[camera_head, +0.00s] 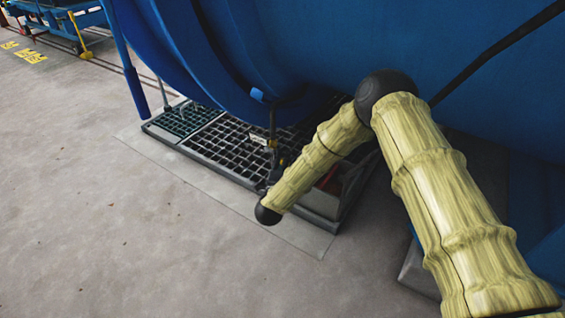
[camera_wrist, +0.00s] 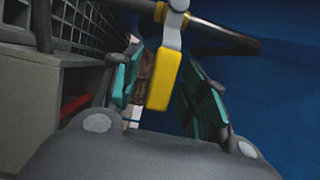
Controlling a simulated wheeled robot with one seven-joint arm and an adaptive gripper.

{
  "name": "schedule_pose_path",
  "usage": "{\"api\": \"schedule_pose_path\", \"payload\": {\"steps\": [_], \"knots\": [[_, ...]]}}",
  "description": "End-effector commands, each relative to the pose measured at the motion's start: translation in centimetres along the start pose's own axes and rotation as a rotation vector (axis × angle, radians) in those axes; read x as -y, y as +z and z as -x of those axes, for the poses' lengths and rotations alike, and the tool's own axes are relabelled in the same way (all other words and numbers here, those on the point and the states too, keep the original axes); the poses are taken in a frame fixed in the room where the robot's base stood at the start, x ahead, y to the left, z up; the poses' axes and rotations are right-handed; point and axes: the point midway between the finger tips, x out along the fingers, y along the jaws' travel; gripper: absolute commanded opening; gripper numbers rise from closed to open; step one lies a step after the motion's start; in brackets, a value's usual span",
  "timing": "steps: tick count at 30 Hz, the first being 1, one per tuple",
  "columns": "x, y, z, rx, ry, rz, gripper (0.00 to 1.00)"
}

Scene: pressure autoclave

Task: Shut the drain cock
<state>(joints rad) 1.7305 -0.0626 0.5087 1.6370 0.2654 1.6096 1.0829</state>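The drain cock has a yellow lever handle (camera_wrist: 162,82) on a pale metal stem, below a dark pipe (camera_wrist: 215,35) in the wrist view. The lever hangs down between the two teal finger pads of my gripper (camera_wrist: 165,78). The gripper is open, with a visible gap between the lever and the right pad. The left pad is closer to the lever, and I cannot tell if it touches. In the head view the drain cock (camera_head: 271,144) shows small, under the blue vessel and above the floor grate. My forearm and wrist hide most of my gripper there.
The blue autoclave vessel (camera_head: 330,45) overhangs the work spot. A dark floor grate (camera_head: 215,145) lies under it, with a grey box-like edge (camera_wrist: 30,105) at the left of the wrist view. A white tag (camera_head: 258,139) hangs beside the cock.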

Motion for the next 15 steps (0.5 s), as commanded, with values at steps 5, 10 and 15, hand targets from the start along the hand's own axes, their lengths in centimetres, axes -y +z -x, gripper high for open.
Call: {"api": "schedule_pose_path", "payload": {"steps": [5, 10, 15], "knots": [[0.0, -0.1, 0.1, -0.001, 0.001, 0.001, 0.43], [-0.1, -0.1, 1.0, 0.0, 0.004, 0.001, 0.43], [-0.1, 0.0, 3.6, 0.001, 0.004, 0.001, 0.43]]}}
